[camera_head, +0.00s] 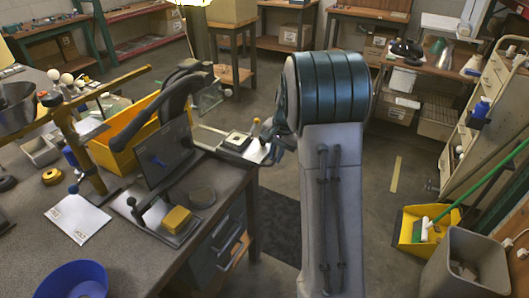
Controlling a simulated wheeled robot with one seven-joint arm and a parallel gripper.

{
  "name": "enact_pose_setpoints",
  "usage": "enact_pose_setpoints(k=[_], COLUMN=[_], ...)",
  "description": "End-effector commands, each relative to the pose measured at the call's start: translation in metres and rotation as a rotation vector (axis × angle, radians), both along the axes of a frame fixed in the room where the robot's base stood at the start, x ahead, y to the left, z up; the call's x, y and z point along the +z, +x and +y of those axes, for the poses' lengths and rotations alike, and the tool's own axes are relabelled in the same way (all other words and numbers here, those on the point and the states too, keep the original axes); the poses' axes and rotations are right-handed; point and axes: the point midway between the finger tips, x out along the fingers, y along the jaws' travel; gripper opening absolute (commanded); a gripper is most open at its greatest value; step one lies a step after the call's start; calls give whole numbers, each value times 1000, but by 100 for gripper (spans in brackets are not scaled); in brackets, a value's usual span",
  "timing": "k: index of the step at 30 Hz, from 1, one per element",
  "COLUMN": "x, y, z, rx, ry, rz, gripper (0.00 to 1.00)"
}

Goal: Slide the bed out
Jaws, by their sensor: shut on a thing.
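The likely bed is a pale flat plate (211,135) beyond the black upright panel, at the far right corner of the workbench. A small white and dark square piece (237,141) lies on it. My gripper (267,146) is at the plate's right end, shut, apparently on its edge. My arm covers part of the gripper, and the fingers and their exact contact are too small to make out.
The workbench (130,225) holds a black panel (160,155), a yellow block (177,219), a yellow bin (130,137) and a blue bowl (73,280). At right stand a grey bin (468,262) and a yellow dustpan (414,228). Floor is open between.

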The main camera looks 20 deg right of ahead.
Motion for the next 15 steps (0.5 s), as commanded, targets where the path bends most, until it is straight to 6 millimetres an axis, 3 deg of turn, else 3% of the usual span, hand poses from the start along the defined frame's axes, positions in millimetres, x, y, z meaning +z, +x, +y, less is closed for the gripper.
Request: enact_pose_setpoints(k=[15], x=[0], y=[-10], z=[-13], rx=[-5], ry=[-1], rz=[3], gripper=[0])
